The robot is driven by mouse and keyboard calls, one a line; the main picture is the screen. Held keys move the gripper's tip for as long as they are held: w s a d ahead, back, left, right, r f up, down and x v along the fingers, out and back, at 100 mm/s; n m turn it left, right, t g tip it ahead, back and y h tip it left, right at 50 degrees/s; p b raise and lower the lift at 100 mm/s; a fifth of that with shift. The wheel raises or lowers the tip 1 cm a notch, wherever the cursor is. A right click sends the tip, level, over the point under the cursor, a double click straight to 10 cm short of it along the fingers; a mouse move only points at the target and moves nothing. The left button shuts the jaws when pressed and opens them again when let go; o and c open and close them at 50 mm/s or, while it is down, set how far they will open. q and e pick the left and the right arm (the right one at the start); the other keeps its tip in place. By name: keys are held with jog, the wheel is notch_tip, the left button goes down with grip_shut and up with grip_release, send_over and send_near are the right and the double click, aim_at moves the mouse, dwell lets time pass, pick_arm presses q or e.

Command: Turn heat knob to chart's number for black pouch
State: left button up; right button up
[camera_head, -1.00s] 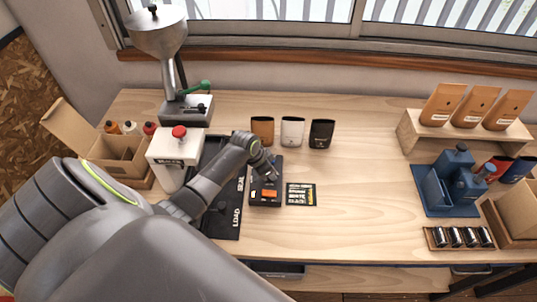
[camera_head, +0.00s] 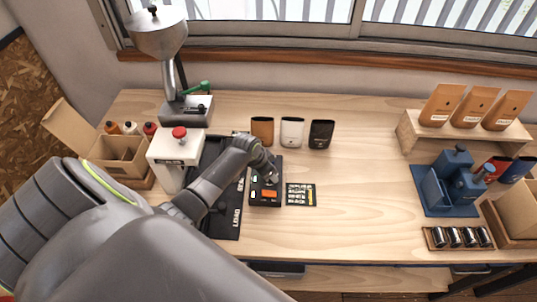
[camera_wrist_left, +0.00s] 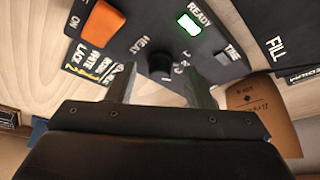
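The dark control panel (camera_head: 257,201) lies on the bench with an orange ON switch (camera_wrist_left: 102,23) and a lit green READY light (camera_wrist_left: 189,23). The black heat knob (camera_wrist_left: 158,62) is beside the word HEAT and small scale numbers in the left wrist view. My left gripper (camera_wrist_left: 160,92) is open, its fingers apart on either side of the knob in that view; I cannot tell whether they touch it. The knob's pointer is not readable. The chart (camera_head: 301,195) lies right of the panel; its numbers are unclear. The black pouch (camera_head: 321,134) stands behind. My right gripper is not in view.
A white pouch (camera_head: 292,132) and a brown pouch (camera_head: 262,130) stand left of the black one. A white machine with a red button (camera_head: 179,133) and a black mat (camera_head: 226,222) are left of the panel.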

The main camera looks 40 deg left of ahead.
pick_arm(q)
jog(key=shift+r, duration=0.1)
jog(key=shift+s+a+r, duration=0.1)
jog(key=shift+s+r, duration=0.1)
jog(key=shift+r, duration=0.25)
jog(key=b+v, duration=0.2)
jog(key=v, duration=1.4)
jog(key=shift+b, duration=0.35)
jog(key=shift+s, duration=0.1)
